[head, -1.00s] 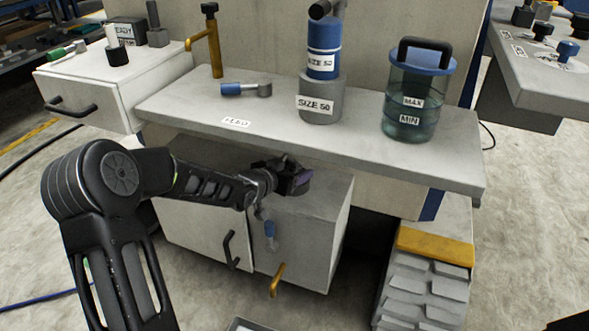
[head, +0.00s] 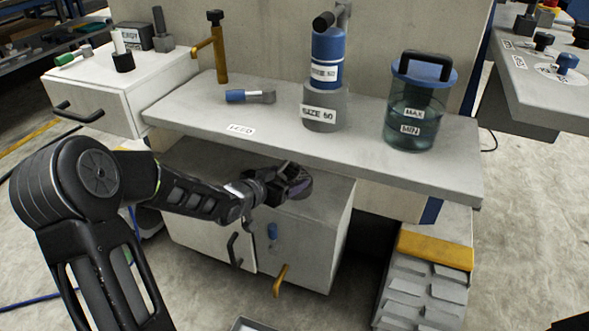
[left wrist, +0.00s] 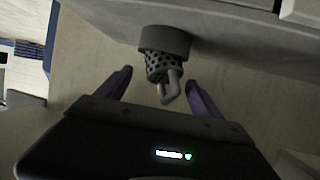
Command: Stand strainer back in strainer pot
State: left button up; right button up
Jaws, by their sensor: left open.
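My left gripper (head: 292,186) is open just below the front edge of the grey shelf, above the lower cabinet top. In the left wrist view, a grey perforated strainer (left wrist: 158,66) with a looped handle (left wrist: 172,90) is ahead, roughly between the two spread purple-grey fingers. I see no finger touching it. A plain grey round collar (left wrist: 166,40) adjoins its far end; whether this is the strainer pot or part of the strainer, I cannot tell. In the head view the strainer is hidden. My right gripper is not in view.
The grey shelf (head: 380,165) overhangs the work area.

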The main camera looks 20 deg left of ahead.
pick_arm(q)
jog(key=p+v, duration=0.1)
jog(key=v, duration=0.4)
jog(key=shift+s+r+p, duration=0.1)
jog(key=shift+s+p, duration=0.2)
jog(key=shift+p, duration=0.05)
jog(key=shift+s, duration=0.1)
dwell(0.4)
